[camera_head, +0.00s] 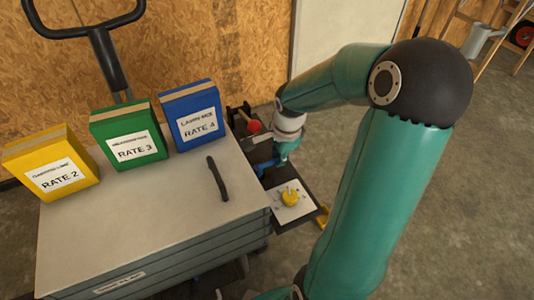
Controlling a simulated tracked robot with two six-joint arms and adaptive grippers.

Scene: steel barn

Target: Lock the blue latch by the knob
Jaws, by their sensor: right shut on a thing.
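My right gripper (262,150) is at the right side of the grey cart, reached by my teal arm from the right. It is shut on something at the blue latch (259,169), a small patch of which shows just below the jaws. The latch's knob is hidden by the gripper and wrist, so its position along the latch cannot be told. My left gripper is not in view.
A yellow knob (290,198) on a pale plate sits just in front, and a red knob (253,127) just behind. Yellow (50,168), green (128,135) and blue (192,115) boxes and a black bar (217,179) are on the cart top (150,220).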

